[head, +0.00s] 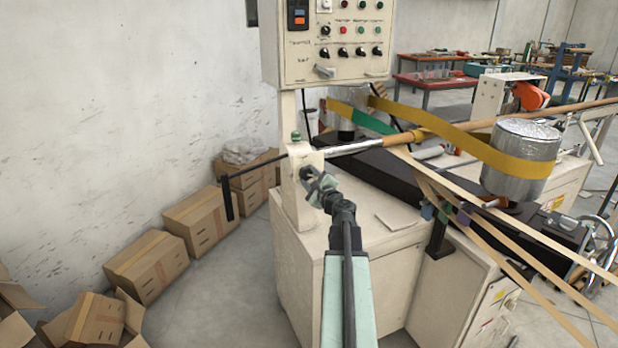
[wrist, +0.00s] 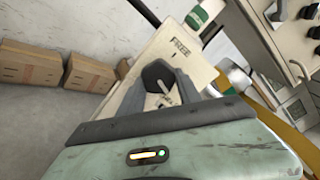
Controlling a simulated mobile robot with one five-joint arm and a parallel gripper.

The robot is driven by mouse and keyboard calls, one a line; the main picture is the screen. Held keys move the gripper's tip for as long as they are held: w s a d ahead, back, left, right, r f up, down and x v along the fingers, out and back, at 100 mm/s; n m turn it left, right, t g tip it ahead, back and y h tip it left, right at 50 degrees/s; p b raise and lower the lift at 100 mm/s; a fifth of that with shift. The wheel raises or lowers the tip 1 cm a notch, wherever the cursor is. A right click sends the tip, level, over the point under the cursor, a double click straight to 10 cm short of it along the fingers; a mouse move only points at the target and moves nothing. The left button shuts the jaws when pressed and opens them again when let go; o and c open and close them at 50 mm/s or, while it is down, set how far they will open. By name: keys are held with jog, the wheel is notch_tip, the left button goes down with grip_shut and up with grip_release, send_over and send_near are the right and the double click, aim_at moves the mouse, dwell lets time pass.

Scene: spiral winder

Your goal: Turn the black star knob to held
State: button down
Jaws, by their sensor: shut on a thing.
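The black star knob (head: 306,172) is on the front of the cream post of the machine, below the control box. My gripper (head: 313,180) reaches it from below and is shut on it. In the wrist view the knob (wrist: 158,76) sits between my two dark fingers, which hide part of it. The word FREE and a short mark show on the cream plate (wrist: 178,52) above the knob. Other dark marks beside the knob are partly covered and cannot be read. How the knob's turn stands against the labels cannot be told.
The control box (head: 325,42) stands above the post. A black crank handle (head: 229,192) sticks out left of the post. A mandrel (head: 350,149) with tan strips runs right. Cardboard boxes (head: 147,264) line the wall; floor between them and the machine is clear.

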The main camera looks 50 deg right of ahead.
jog(key=shift+f+m, duration=0.1)
jog(key=shift+m, duration=0.5)
jog(key=shift+a, duration=0.1)
jog(key=c, duration=0.8)
grip_release()
jog(key=shift+m, duration=0.3)
jog(key=shift+c, duration=0.2)
jog(key=v, duration=0.7)
jog(key=shift+s, duration=0.35)
jog(key=shift+a, duration=0.1)
